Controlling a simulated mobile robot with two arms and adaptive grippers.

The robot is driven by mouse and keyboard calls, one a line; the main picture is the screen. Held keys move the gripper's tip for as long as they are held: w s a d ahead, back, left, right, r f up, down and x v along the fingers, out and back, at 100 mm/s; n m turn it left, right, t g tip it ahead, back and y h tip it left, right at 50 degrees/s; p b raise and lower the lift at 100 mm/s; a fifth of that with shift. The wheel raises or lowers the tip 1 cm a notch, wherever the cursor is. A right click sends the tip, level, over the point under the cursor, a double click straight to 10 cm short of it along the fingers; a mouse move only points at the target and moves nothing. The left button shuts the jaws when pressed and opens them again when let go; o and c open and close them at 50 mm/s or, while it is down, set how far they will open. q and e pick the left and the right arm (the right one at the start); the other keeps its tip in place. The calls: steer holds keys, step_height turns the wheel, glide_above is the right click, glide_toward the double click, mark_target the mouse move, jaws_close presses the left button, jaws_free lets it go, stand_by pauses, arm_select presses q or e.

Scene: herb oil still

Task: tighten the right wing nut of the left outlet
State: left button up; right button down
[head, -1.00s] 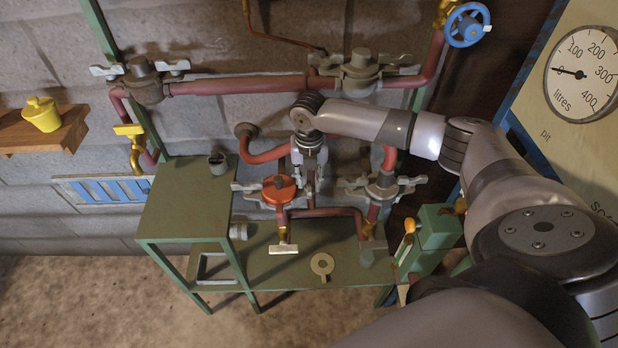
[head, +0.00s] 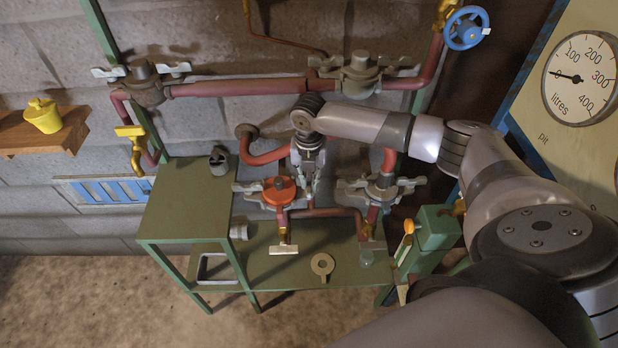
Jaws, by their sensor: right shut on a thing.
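The left outlet (head: 279,190) is a pipe fitting with an orange top, low on the wall pipes above the green bench. Its left wing nut (head: 247,187) sticks out to the left. My right gripper (head: 309,186) points down at the right side of this outlet, shut on the right wing nut, which is mostly hidden by the fingers. The right outlet (head: 382,187), with a grey top and wing nuts on both sides, stands just right of the gripper. My left gripper is out of view.
Red pipes run behind and below the gripper, and an upper pipe with two more winged fittings (head: 360,75) crosses the wall above. The green bench (head: 190,200) holds a flat ring (head: 322,265). A green box (head: 437,230) stands at right, near my arm.

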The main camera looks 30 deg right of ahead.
mark_target(309, 181)
steer(key=m+p, duration=0.3)
steer(key=m, duration=0.1)
steer(key=shift+r, duration=0.25)
steer(key=m+p, duration=0.3)
steer(key=m, duration=0.2)
steer(key=shift+m+p, duration=0.3)
steer(key=shift+p, duration=0.05)
steer(key=m, duration=0.3)
steer(key=shift+f+m+p, duration=0.2)
steer(key=shift+m+p, duration=0.1)
steer(key=shift+p, duration=0.05)
steer(key=shift+w+m, duration=0.1)
steer(key=shift+m, duration=2)
steer(key=c, duration=1.7)
jaws_free()
steer(key=shift+o, duration=0.2)
step_height(309, 181, up, 12)
